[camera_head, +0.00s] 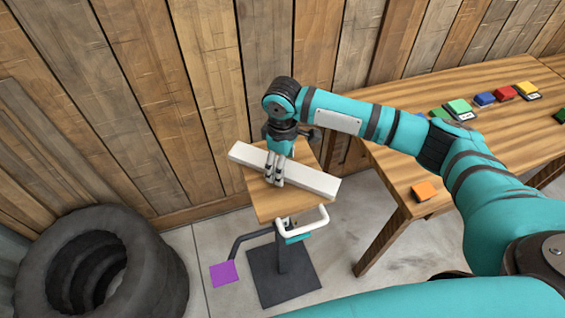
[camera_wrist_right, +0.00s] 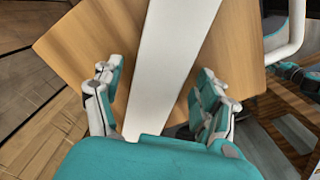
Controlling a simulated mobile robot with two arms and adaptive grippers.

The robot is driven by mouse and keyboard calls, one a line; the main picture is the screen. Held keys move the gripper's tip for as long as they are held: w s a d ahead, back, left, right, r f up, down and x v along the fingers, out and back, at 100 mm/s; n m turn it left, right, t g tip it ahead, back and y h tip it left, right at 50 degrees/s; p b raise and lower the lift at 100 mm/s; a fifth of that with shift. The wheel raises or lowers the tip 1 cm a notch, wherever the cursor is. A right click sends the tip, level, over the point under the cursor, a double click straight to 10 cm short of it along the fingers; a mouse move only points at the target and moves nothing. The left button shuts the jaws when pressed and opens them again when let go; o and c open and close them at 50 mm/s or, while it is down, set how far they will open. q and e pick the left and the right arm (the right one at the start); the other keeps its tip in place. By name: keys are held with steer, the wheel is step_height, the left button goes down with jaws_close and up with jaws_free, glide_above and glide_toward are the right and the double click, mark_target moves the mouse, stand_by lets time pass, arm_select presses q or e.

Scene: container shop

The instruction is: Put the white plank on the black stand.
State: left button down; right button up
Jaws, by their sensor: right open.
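The white plank (camera_head: 312,181) lies across the square wooden top of the stand (camera_head: 272,207), its ends reaching past the top's edges. The stand has a black post and a black floor plate (camera_head: 265,282). My right gripper (camera_head: 275,183) points down at the middle of the plank. In the right wrist view the gripper (camera_wrist_right: 157,72) is open, with one finger on each side of the plank (camera_wrist_right: 170,50) and wood visible between fingers and plank. The plank's far end is cut off there. My left gripper is not in view.
A wooden table (camera_head: 392,178) stands to the right with several coloured blocks, including an orange one (camera_head: 424,191). Stacked black tyres (camera_head: 165,270) stand at the left. A white loop handle (camera_head: 318,222) and a purple square (camera_head: 224,273) are by the stand. A plank wall is behind.

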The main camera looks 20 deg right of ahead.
step_height(320, 180, up, 12)
steer(key=b, duration=0.2)
stand_by(0.6)
